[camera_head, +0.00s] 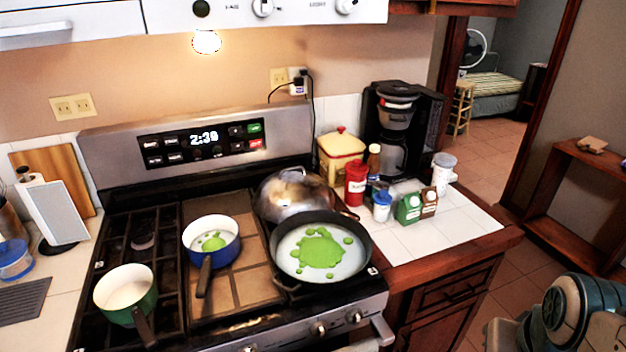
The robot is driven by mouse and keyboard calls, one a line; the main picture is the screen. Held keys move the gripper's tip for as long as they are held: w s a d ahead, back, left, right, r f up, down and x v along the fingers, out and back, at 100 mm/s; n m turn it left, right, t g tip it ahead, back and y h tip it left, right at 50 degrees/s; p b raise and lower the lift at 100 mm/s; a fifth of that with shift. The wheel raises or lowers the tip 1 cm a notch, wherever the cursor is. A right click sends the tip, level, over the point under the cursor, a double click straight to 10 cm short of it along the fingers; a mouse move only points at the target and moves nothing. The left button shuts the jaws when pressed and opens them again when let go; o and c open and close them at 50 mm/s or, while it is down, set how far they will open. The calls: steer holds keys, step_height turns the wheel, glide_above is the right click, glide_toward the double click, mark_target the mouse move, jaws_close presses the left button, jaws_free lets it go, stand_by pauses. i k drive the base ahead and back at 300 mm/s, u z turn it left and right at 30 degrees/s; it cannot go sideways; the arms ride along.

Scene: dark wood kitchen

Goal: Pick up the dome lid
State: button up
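The dome lid (283,200) looks like the shiny, rounded metal piece at the back right of the stove. It sits just behind a dark pan, whose rim hides part of its front. I cannot make out a knob on it clearly. My arm shows only in part at the lower right corner, well to the right of the stove and apart from the lid. The fingers of my gripper do not show.
The dark pan (318,250) holds green and whitish contents. A blue pot (211,240) and a green pot (126,290) stand left of it, handles forward. Right of the stove are a red bottle (355,184), a coffee maker (398,120) and small containers. The right counter's front is clear.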

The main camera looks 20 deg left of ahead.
mark_target(287, 193)
steer(key=u, duration=0.6)
steer(key=i, duration=0.9)
steer(key=u, duration=0.8)
